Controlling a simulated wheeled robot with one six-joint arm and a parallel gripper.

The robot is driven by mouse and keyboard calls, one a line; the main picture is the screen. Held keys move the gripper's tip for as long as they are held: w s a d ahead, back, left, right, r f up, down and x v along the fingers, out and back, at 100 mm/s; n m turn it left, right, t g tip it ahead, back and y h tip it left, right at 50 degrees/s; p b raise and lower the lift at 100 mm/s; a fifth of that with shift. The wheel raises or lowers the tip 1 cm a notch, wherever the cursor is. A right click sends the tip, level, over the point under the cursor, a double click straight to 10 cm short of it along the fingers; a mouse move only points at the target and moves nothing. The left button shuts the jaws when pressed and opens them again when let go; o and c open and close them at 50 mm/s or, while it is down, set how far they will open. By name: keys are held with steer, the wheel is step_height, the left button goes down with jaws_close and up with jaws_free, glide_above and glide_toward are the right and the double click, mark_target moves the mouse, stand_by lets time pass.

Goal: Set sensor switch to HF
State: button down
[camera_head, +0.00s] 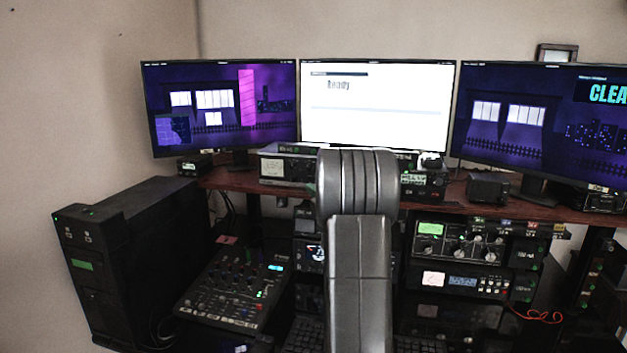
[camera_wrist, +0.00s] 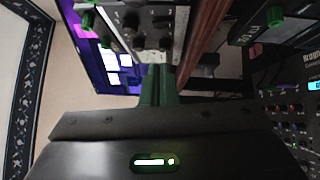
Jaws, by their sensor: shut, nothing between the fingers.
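My gripper (camera_wrist: 157,72) is shut and empty, its greenish fingers pointing at the lower end of a grey panel (camera_wrist: 152,32) in the wrist view. That panel carries several dark knobs and small controls. The fingertips overlap its edge in the picture; I cannot tell if they touch it. The panel seems to be the grey meter unit (camera_head: 288,168) on the shelf in the head view, partly hidden by my arm. The sensor switch and its HF mark are too small to make out. In the head view my gripper is hidden behind my arm.
The brown shelf (camera_head: 233,180) runs below three monitors; its edge (camera_wrist: 203,35) lies right of the panel in the wrist view. A mixer (camera_head: 232,288), a black tower (camera_head: 140,255) and a tuner with large knobs (camera_head: 462,243) stand lower down.

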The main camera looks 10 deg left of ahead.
mark_target(310, 179)
steer(key=w, duration=0.1)
steer(key=w+p, duration=0.1)
steer(key=w, duration=0.1)
steer(key=w+a, duration=0.1)
steer(key=shift+w+r, duration=0.3)
steer(key=shift+w, duration=0.1)
steer(key=shift+w+d, duration=0.1)
steer(key=shift+w, duration=0.05)
steer(key=shift+f, duration=0.1)
